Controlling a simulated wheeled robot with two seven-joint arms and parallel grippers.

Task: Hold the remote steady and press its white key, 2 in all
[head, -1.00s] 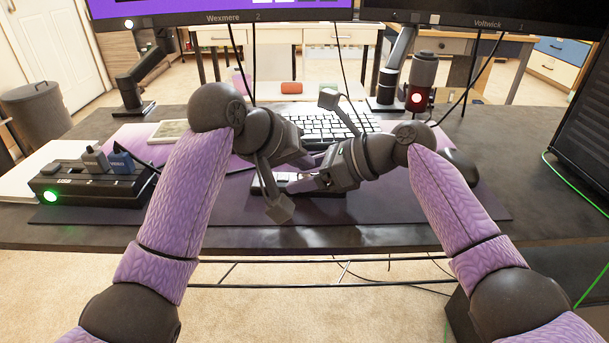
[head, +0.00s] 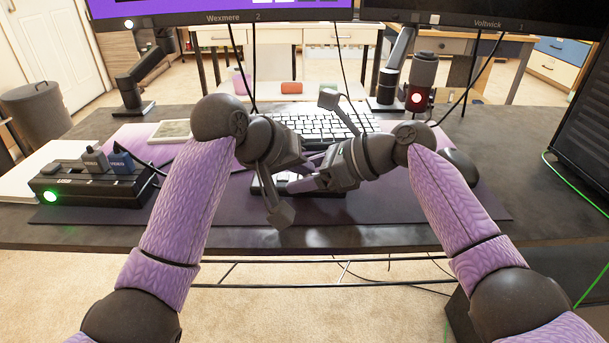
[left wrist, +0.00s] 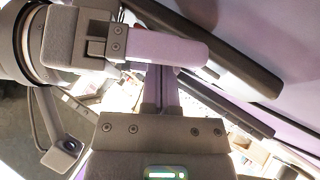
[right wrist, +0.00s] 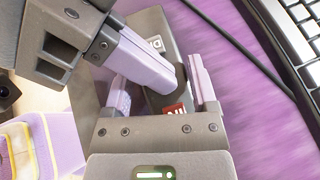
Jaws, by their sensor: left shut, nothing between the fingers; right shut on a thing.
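The remote (right wrist: 165,32) is a dark grey bar with a white key (right wrist: 153,45) and a red key (right wrist: 178,110) with white marks. In the head view only part of the remote (head: 262,186) shows, low over the desk mat. My right gripper (right wrist: 163,92) is shut on the remote, one purple finger on each side; in the head view it comes in from the right (head: 292,184). My left gripper (right wrist: 165,82) is shut and empty, its purple fingers over the remote's face beside the white key. Whether they touch the remote, I cannot tell.
A white keyboard (head: 325,125) lies just behind the hands, and a dark mouse (head: 461,166) sits to the right. A black hub (head: 95,185) with plugs stands at left. The mat's front (head: 390,225) is clear. Monitors stand at the back.

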